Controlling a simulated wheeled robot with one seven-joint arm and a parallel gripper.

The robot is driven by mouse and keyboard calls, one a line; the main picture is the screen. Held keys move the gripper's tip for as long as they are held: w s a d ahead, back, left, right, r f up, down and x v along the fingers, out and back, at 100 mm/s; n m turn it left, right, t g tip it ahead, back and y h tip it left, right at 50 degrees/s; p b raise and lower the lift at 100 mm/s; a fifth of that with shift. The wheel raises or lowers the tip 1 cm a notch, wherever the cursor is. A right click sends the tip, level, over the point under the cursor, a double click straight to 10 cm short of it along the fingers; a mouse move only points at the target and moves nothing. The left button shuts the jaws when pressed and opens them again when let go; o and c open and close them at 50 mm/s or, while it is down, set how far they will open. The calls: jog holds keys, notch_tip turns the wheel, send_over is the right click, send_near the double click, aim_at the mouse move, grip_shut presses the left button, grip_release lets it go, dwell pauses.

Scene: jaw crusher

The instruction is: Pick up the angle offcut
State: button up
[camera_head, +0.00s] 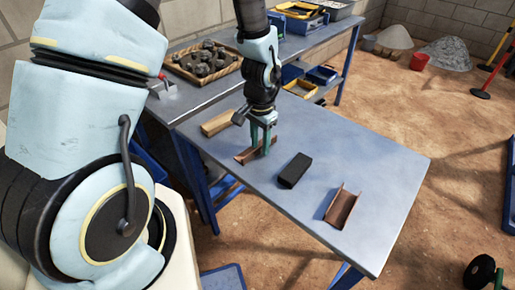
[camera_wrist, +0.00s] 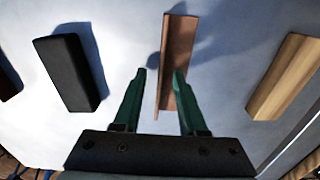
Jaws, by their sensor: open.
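The angle offcut (camera_head: 245,156) is a rusty brown, L-shaped length of metal lying on the grey-blue table. In the wrist view the angle offcut (camera_wrist: 175,45) runs lengthwise away from me, its near end between my green fingers. My gripper (camera_head: 262,145) points down at it in the head view and is open. In the wrist view my gripper (camera_wrist: 160,75) has one finger on each side of the offcut's near part, with the right finger very close to it. I cannot tell whether that finger touches. The fingers partly hide the offcut in the head view.
A black block (camera_head: 294,170) and a brown channel piece (camera_head: 342,207) lie to the right on the table (camera_head: 385,170). A wooden block (camera_head: 219,123) lies behind the offcut. A tray of rocks (camera_head: 203,62) stands on the back bench. The table's right part is clear.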

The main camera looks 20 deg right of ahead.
grip_shut()
dwell(1.3)
